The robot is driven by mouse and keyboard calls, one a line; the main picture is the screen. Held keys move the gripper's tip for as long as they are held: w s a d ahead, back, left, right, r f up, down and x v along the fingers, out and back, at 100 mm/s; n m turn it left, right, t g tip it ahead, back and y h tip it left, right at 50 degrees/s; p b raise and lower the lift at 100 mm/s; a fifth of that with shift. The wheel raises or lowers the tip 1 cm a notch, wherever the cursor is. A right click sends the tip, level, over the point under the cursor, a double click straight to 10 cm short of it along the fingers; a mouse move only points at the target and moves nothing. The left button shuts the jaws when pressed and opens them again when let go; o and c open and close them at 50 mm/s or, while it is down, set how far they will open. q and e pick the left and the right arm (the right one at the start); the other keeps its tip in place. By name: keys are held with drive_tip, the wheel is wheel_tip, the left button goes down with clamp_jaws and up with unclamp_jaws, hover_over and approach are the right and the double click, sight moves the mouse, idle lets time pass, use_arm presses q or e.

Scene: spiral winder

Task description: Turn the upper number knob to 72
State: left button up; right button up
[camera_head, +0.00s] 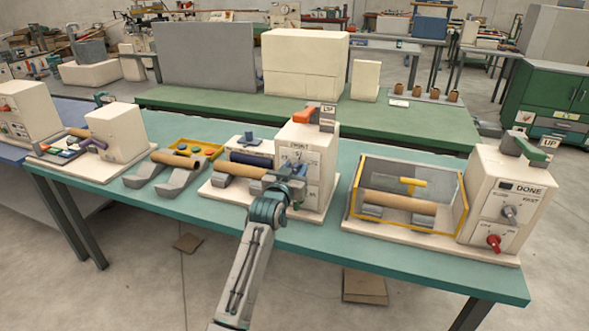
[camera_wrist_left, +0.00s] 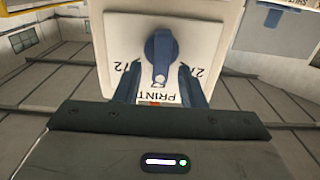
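A blue knob (camera_wrist_left: 160,52) sits on a white dial plate (camera_wrist_left: 120,52) in the left wrist view, with a pale mark at its lower end. The plate carries a "72" at left, a partly covered number at right and "PRINT" below. My left gripper (camera_wrist_left: 160,80) has its two dark blue fingers apart, one on each side of the knob's lower part. I cannot tell whether they touch it. In the head view my left gripper (camera_head: 292,178) is in front of the middle cream machine (camera_head: 303,132) and hides part of its panel. My right gripper is out of view.
The machine stands on a teal table (camera_head: 330,236). A roll on grey supports (camera_head: 252,172) lies left of my gripper. At right are a yellow-framed enclosure (camera_head: 408,232) and a "DONE" machine (camera_head: 500,205) with a grey and a red knob. An orange-ended lever tops the middle machine.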

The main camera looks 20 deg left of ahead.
use_arm(q)
drive_tip(key=shift+c, duration=0.5)
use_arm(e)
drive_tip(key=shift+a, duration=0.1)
use_arm(q)
clamp_jaws()
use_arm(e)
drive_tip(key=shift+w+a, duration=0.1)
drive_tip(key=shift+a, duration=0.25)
